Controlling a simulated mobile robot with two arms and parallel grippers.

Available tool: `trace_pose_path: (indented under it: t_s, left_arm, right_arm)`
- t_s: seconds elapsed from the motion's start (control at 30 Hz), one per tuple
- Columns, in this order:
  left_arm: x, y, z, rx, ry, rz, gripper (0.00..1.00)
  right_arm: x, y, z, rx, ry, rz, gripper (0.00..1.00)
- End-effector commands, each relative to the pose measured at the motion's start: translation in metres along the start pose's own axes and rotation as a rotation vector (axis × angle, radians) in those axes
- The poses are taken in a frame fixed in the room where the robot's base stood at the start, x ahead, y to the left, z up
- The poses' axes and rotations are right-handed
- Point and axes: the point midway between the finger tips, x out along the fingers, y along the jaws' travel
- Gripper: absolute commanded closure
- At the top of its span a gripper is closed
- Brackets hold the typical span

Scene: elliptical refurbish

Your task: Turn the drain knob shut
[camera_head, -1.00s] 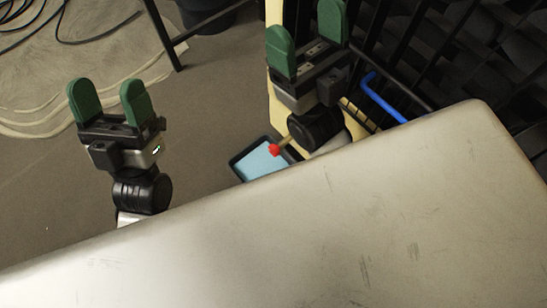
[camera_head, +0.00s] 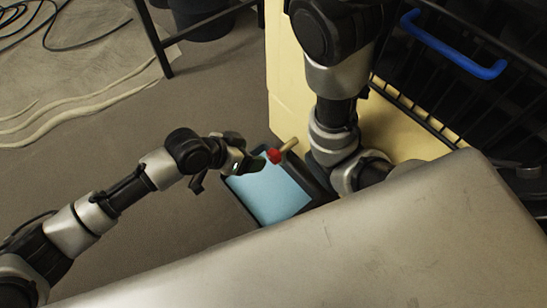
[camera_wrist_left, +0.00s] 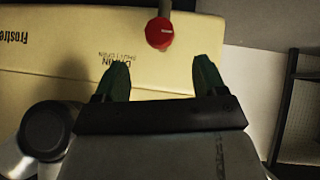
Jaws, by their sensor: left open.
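The drain knob (camera_head: 274,156) is red and sits at the end of a short brass-coloured pipe (camera_head: 289,145) coming from the yellow cabinet. My left gripper (camera_head: 250,152) is just left of the knob in the head view, with its green fingers towards it. In the left wrist view the knob (camera_wrist_left: 159,33) lies beyond the fingertips, roughly between their lines. The left gripper (camera_wrist_left: 162,72) is open and empty, with a gap to the knob. My right arm rises past the cabinet; its gripper is out of the head view.
A tray with a light blue inside (camera_head: 268,195) lies on the floor below the knob. The yellow cabinet (camera_head: 283,80) shows upside-down drain lettering (camera_wrist_left: 117,68) in the wrist view. A black rack with a blue handle (camera_head: 450,50) is at right.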

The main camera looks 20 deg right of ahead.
Motion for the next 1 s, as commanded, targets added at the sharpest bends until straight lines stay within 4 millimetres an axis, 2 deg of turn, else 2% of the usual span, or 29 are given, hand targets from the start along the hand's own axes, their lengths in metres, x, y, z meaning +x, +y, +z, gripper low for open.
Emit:
trace_pose_path:
  t_s: [0.03, 0.3, 0.5, 0.7, 0.97, 1.0]
  left_arm:
    - [0.012, 0.000, 0.003, 0.001, 0.001, 0.001, 0.29]
    - [0.062, -0.001, 0.003, 0.002, 0.005, 0.000, 0.29]
    - [0.087, 0.000, 0.002, 0.001, 0.006, 0.000, 0.29]
    - [0.096, 0.000, -0.001, 0.001, 0.006, -0.001, 0.29]
    - [0.096, 0.001, -0.002, 0.000, 0.006, 0.000, 0.29]
    - [0.096, 0.001, -0.002, 0.000, 0.006, 0.000, 0.32]
  right_arm:
    - [-0.005, -0.002, -0.005, -0.001, 0.012, -0.004, 0.29]
    - [-0.036, -0.009, -0.018, -0.002, 0.018, -0.007, 0.29]
    - [-0.052, -0.013, -0.023, -0.002, 0.018, -0.007, 0.29]
    - [-0.057, -0.014, -0.025, -0.002, 0.018, -0.007, 0.29]
    - [-0.057, -0.014, -0.025, -0.002, 0.019, -0.007, 0.29]
    - [-0.057, -0.014, -0.025, -0.002, 0.019, -0.007, 0.29]
